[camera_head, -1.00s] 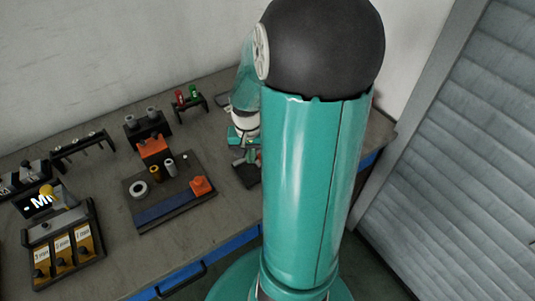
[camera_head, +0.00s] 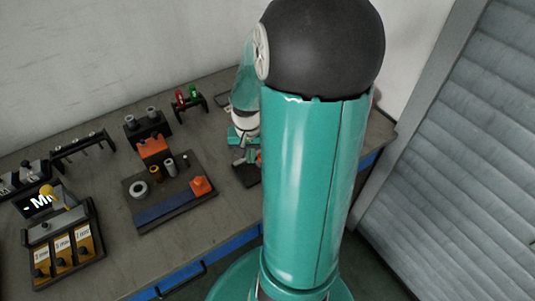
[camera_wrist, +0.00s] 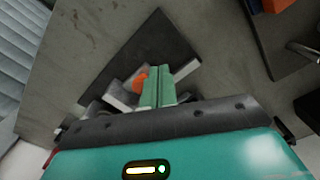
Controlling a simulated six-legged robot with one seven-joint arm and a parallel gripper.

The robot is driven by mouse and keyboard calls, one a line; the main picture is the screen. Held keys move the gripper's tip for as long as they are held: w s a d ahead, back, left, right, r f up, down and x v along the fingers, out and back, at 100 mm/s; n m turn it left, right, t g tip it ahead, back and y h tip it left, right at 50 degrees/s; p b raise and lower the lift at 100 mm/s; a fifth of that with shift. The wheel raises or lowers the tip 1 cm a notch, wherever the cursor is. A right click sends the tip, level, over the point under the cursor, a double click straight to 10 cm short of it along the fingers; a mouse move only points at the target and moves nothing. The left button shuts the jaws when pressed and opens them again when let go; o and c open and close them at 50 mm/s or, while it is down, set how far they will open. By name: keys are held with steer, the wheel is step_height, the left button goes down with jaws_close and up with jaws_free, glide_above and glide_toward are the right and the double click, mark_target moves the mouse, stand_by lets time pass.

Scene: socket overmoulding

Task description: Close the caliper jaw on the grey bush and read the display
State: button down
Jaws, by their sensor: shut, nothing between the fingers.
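The caliper (camera_wrist: 122,95) shows in the wrist view as pale grey bars with an orange part (camera_wrist: 140,78), on a dark base plate (camera_wrist: 150,45). My gripper (camera_wrist: 158,73) is shut and empty, with its green fingers right beside the orange part; I cannot tell whether they touch. In the head view the dark base plate (camera_head: 246,176) shows left of my arm, and my arm hides part of the caliper. No bush is clearly visible between the caliper's jaws. A grey upright cylinder (camera_head: 170,165) stands on the dark tray. The display (camera_head: 39,203) shows a dash and partly hidden "MM" lettering.
The dark tray (camera_head: 165,213) also carries a pale ring (camera_head: 139,189), a brass bush (camera_head: 155,174) and an orange block (camera_head: 201,186). Racks line the back. Grey table is clear between tray and caliper.

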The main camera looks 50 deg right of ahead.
mark_target(252, 169)
steer(key=shift+f, duration=0.15)
stand_by(0.4)
steer(key=shift+f, duration=1.5)
steer(key=shift+s+d, duration=0.25)
steer(key=shift+d, duration=0.65)
steer(key=shift+s+d, duration=0.25)
steer(key=shift+d, duration=0.6)
stand_by(0.8)
steer(key=shift+w+a, duration=0.1)
steer(key=shift+a, duration=0.2)
steer(key=shift+w+a, duration=0.1)
steer(key=shift+a, duration=0.25)
step_height(252, 169, up, 8)
stand_by(0.9)
stand_by(0.4)
